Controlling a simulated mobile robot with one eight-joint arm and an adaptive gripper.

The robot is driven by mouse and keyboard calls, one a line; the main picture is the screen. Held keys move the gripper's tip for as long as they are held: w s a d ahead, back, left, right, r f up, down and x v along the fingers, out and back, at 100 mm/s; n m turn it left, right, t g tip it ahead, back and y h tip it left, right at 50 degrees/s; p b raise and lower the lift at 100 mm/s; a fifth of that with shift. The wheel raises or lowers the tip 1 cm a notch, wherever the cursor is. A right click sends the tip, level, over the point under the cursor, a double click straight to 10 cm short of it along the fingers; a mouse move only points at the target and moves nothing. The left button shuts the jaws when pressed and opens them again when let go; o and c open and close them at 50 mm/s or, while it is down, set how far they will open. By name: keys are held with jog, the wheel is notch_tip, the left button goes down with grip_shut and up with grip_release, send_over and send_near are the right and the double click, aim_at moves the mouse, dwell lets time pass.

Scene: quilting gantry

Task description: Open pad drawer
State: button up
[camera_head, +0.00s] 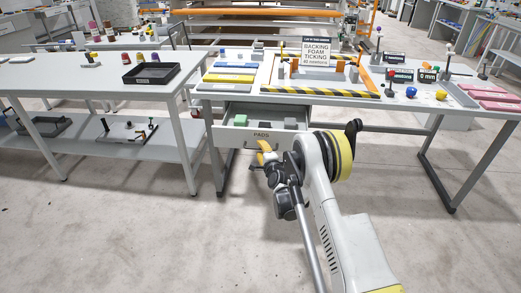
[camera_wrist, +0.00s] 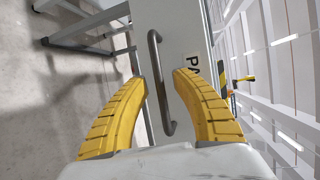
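The pad drawer (camera_head: 245,140), a grey drawer labelled PADS, hangs under the middle table and stands pulled out. Several grey and green blocks (camera_head: 265,122) show inside it. My gripper (camera_head: 262,157) is at the drawer's front, below the label. In the wrist view, the drawer front (camera_wrist: 184,40) carries a dark bar handle (camera_wrist: 157,85). My gripper (camera_wrist: 160,82) has its yellow fingers spread on both sides of the handle, with a gap visible at least on the right side. Contact with the left finger cannot be told.
The table top (camera_head: 240,97) above holds colored strips, a sign (camera_head: 317,50), an orange frame and small parts. A left table (camera_head: 60,75) carries a black tray (camera_head: 151,73) and has a lower shelf. Table legs flank the drawer. The floor in front is clear.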

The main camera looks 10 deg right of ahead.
jog(key=s+r, duration=0.1)
jog(key=s, duration=0.6)
jog(key=shift+d+r, duration=0.2)
jog(key=shift+d, duration=0.1)
jog(key=shift+r, duration=0.1)
jog(key=s+a+r+n+g, duration=0.2)
jog(key=s+r+n, duration=0.4)
jog(key=r, duration=0.5)
jog(key=s+a+r+n+g, duration=0.1)
jog(key=s+r+n+g, duration=0.25)
jog(key=s+r, duration=0.7)
jog(key=s+d+n+g, duration=0.1)
jog(key=s+n, duration=0.3)
jog(key=s, duration=1)
jog(key=s+d+n+g+h, duration=0.1)
jog(key=s+n, duration=0.3)
jog(key=s, duration=1)
jog(key=shift+d+r+g, duration=0.3)
jog(key=shift+d+g, duration=0.05)
jog(key=shift+g, duration=0.4)
